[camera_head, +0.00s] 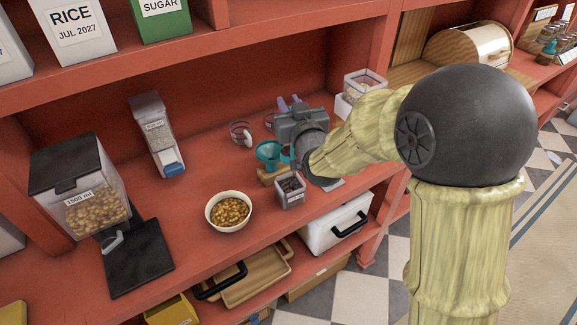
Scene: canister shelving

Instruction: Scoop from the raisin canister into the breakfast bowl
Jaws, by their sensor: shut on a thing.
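The breakfast bowl (249,203) is cream-coloured and stands on the red counter, filled with golden-brown cereal. A small clear canister (291,199) with dark contents, which look like raisins, stands to its right, open at the top, with a label on its front. My gripper (288,110) is behind and above this canister, apart from it. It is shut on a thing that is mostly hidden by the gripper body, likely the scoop. Purple-blue parts show at its far side; I cannot tell whether they belong to the held thing.
A teal funnel (268,153) on a wooden block stands just behind the canister. A cereal dispenser (80,185) and a narrow dispenser (156,138) stand left. A clear jar (363,86) is behind my arm. The upper shelf (130,62) overhangs the back. Counter between narrow dispenser and bowl is clear.

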